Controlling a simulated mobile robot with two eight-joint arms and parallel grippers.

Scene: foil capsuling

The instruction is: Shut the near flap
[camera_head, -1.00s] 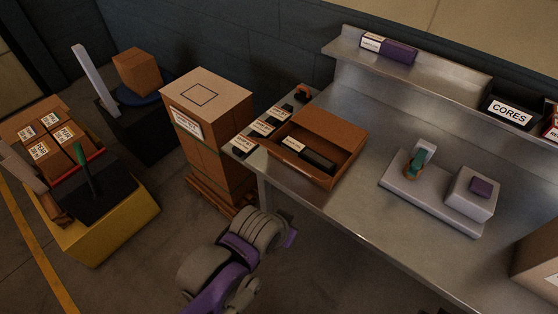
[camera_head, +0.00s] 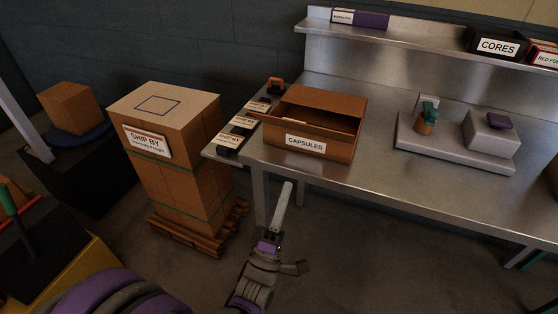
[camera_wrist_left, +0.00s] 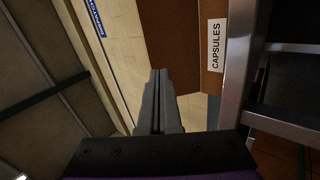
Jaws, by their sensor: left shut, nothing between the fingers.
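The brown carton labelled CAPSULES (camera_head: 282,146) stands on the left end of the metal table, near its front edge. Its top is at least partly open, and a brown panel shows at its back. I cannot clearly tell the near flap from the labelled front. The carton also shows in the left wrist view (camera_wrist_left: 172,42), ahead and to the right of the fingers. My left gripper (camera_head: 287,188) is shut and empty, pointing up, below and in front of the carton, apart from it. Its closed fingers fill the middle of the wrist view (camera_wrist_left: 158,78). My right gripper is out of view.
The table's metal front edge (camera_head: 400,198) lies beside the gripper. Several labelled black items (camera_head: 235,138) sit left of the carton. A grey fixture (camera_head: 450,150) stands to the right. A tall strapped SHIP BY stack (camera_head: 180,170) stands on the floor at left.

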